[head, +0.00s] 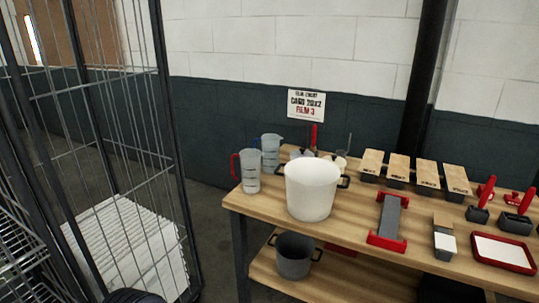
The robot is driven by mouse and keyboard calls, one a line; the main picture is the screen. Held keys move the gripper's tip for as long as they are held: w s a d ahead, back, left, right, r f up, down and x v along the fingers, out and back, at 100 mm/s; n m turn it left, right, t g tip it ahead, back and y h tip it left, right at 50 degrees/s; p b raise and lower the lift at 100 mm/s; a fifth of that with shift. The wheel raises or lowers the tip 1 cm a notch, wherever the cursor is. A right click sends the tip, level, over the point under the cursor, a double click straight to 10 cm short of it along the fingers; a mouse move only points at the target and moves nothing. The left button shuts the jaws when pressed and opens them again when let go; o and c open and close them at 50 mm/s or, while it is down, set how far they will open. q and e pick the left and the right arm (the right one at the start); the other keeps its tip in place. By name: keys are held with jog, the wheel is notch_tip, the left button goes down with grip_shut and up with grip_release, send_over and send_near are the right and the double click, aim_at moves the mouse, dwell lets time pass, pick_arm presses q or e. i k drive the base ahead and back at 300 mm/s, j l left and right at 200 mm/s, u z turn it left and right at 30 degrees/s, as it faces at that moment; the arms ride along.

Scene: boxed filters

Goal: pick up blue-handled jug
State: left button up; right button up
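The blue-handled jug (271,151) is a clear, upright measuring jug at the back left of the wooden table (351,222). Its blue handle shows at its upper left. A red-handled jug (252,174) stands in front of it and to its left, hiding part of its lower body. A white pot (311,190) with dark handles stands in front and to the right of the jugs. Neither of my grippers can be seen in the head view.
A wire cage (176,150) stands left of the table, with a gap of floor between. A dark grey pot (294,256) sits on the lower shelf. Wooden-topped blocks (399,167), a red-ended stand (390,220) and a red tray (503,252) fill the table's right side.

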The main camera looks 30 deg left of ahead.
aim_at(271, 143)
jog(key=u, duration=0.5)
jog(key=i+j+u, duration=0.2)
jog(key=i+u, duration=0.2)
jog(key=i+j+u, duration=0.1)
jog(key=i+u, duration=0.65)
jog(key=i+l, duration=0.1)
jog(key=i, duration=0.65)
